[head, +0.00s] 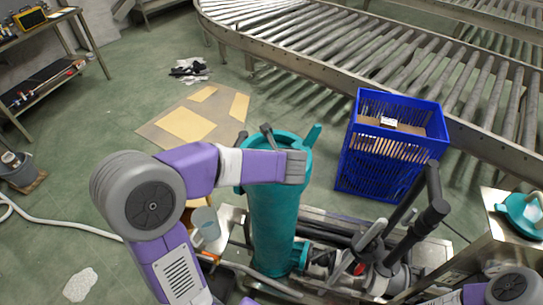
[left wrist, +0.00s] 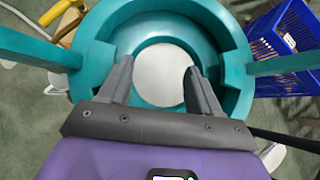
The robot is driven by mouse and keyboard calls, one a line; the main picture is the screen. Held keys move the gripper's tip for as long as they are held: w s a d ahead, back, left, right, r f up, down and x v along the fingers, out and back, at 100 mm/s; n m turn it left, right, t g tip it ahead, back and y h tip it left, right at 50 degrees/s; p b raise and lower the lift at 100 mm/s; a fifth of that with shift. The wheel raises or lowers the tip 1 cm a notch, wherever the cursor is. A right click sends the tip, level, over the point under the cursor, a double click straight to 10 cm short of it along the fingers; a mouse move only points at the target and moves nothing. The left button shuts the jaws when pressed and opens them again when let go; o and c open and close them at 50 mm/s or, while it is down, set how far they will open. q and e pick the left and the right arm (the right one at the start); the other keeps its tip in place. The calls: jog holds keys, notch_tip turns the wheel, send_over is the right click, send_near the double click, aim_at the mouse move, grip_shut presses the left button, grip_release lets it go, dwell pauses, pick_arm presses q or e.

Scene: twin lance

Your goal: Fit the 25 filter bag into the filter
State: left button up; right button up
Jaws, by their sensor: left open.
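The teal filter housing (head: 273,225) stands upright on a low metal base, its round mouth open at the top. In the left wrist view its teal rim (left wrist: 235,95) surrounds a pale grey disc (left wrist: 165,78) deep inside; I cannot tell whether this is the housing's bottom or a bag. My left gripper (left wrist: 159,68) is over the mouth, fingers apart, with nothing between them. In the head view its arm crosses the housing top and hides the fingertips. No filter bag can be made out for certain. My right gripper is out of view.
A blue crate (head: 375,170) holding cardboard and a white label stands right of the housing. A teal lid (head: 524,214) lies on a steel table at the right. Black handles (head: 430,215) rise near the housing. A roller conveyor (head: 330,45) runs behind; flat cardboard (head: 168,130) lies on the floor.

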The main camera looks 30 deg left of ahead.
pick_arm(q)
jog(key=v, duration=0.2)
jog(key=p+v, duration=0.1)
jog(key=v, duration=0.2)
jog(key=shift+a+r, duration=0.15)
jog(key=shift+a, duration=0.2)
jog(key=shift+s+d+r, duration=0.25)
jog(key=shift+d+r, duration=0.05)
jog(key=shift+d, duration=0.1)
jog(key=shift+w, duration=0.1)
